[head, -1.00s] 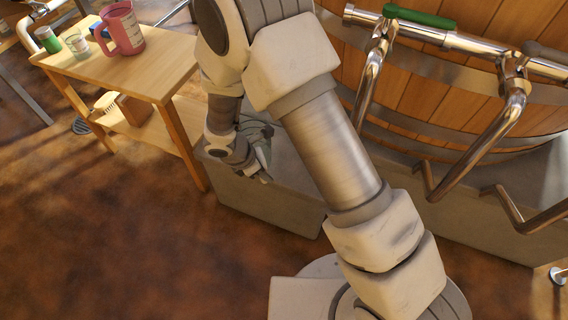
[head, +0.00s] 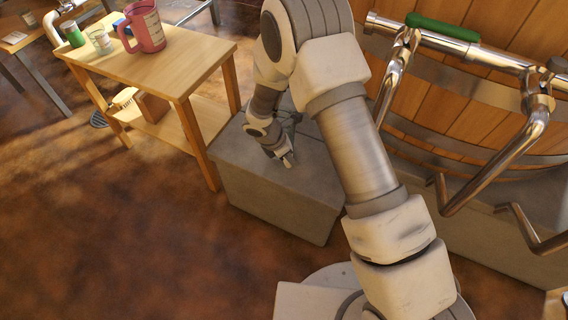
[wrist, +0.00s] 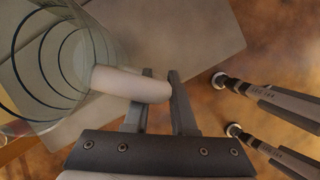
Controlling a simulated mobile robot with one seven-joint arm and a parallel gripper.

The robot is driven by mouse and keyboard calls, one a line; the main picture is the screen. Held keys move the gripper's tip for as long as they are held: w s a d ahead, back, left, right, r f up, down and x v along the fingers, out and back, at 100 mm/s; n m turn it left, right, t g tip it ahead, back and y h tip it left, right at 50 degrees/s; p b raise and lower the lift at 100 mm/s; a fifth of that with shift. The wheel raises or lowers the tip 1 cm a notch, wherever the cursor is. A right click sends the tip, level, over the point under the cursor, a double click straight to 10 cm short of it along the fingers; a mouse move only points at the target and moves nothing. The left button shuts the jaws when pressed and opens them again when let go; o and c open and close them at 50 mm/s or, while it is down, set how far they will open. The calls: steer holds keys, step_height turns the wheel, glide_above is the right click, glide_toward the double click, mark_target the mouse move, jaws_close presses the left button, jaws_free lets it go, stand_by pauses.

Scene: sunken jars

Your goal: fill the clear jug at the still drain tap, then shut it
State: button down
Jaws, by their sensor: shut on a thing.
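The clear jug shows in the wrist view as a transparent, ringed cylinder (wrist: 50,60) at the upper left. Its pale handle (wrist: 130,84) lies between the fingers of my gripper (wrist: 160,75), which is shut on it. In the head view my gripper (head: 285,158) is low over the grey block, and the jug behind it is mostly hidden by my arm. Metal pipes with bent spouts (head: 500,160) and a green handle (head: 442,27) run along the wooden vat at the right. I cannot tell which outlet is the still drain tap.
A wooden table (head: 185,62) at the left holds a pink jug (head: 146,28), a small glass (head: 100,41) and a green jar (head: 73,33). The grey block (head: 265,205) stands beside it. The brown floor at the lower left is clear. Two dark bars (wrist: 285,105) show in the wrist view.

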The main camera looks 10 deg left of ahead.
steer(key=shift+w+d+f+b, duration=0.2)
steer(key=shift+w+d+f, duration=0.3)
steer(key=shift+w, duration=1.05)
steer(key=shift+w+d+f+b, duration=0.15)
steer(key=shift+w+d+f, duration=0.35)
steer(key=shift+w, duration=1.1)
steer(key=shift+w+d+f+b, duration=0.25)
steer(key=shift+w+d, duration=0.45)
steer(key=shift+w, duration=0.85)
steer(key=shift+f, duration=0.2)
steer(key=c, duration=0.7)
jaws_free()
steer(key=shift+o, duration=0.2)
steer(key=p+v, duration=0.5)
steer(key=v, duration=1.2)
steer(key=shift+s+a+r, duration=0.1)
steer(key=shift+r, duration=0.05)
steer(key=shift+o, duration=0.2)
